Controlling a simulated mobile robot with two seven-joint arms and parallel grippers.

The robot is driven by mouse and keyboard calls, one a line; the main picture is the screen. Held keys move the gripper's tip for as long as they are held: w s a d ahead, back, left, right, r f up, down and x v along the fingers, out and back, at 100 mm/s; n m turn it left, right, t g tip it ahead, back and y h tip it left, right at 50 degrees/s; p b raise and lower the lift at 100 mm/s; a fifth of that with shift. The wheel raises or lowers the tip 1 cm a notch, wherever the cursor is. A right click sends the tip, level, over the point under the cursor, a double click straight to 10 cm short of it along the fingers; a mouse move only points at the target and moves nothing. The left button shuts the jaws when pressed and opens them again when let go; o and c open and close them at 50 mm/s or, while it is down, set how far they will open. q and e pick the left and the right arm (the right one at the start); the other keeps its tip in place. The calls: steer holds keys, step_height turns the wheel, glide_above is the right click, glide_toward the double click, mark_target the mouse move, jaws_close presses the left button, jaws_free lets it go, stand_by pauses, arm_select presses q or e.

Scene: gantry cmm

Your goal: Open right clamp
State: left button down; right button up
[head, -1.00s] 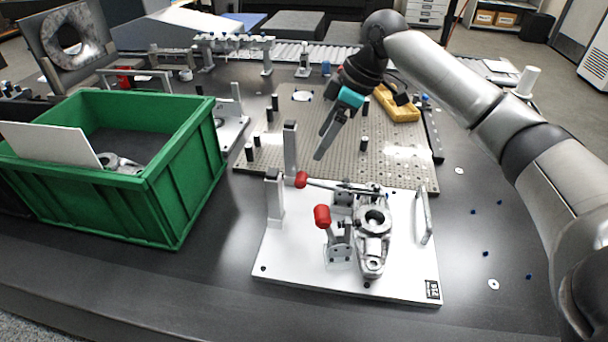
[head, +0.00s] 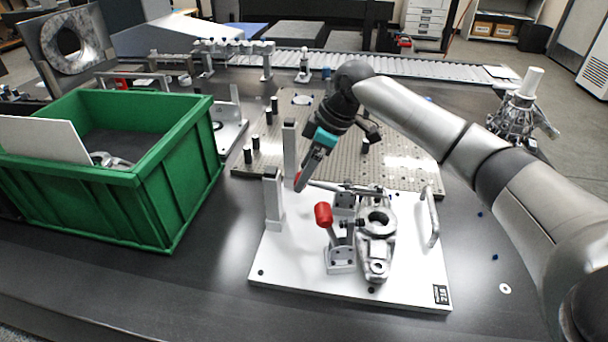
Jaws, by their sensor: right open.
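A white fixture plate (head: 285,262) lies on the dark table and bears a grey metal casting (head: 377,225). Two toggle clamps stand by the casting. The rear clamp (head: 345,188) has its lever lying low, pointing left; its red grip is mostly hidden behind my gripper's fingers. The front clamp has a red grip (head: 323,214) standing up. My right gripper (head: 302,182) points down at the rear clamp's red grip, its fingers open but seen nearly edge-on. I cannot tell whether they touch or surround the grip. My left gripper is not in view.
Two pale posts stand at the plate's left edge, one (head: 273,200) close to my right gripper. A bar handle (head: 432,218) rises at the plate's right. A green crate (head: 150,205) stands left, a perforated plate (head: 400,160) behind. The table's front is clear.

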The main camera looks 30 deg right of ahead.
steer(key=shift+w+a+f, duration=0.1)
steer(key=shift+f, duration=0.25)
jaws_close()
stand_by(0.7)
stand_by(0.3)
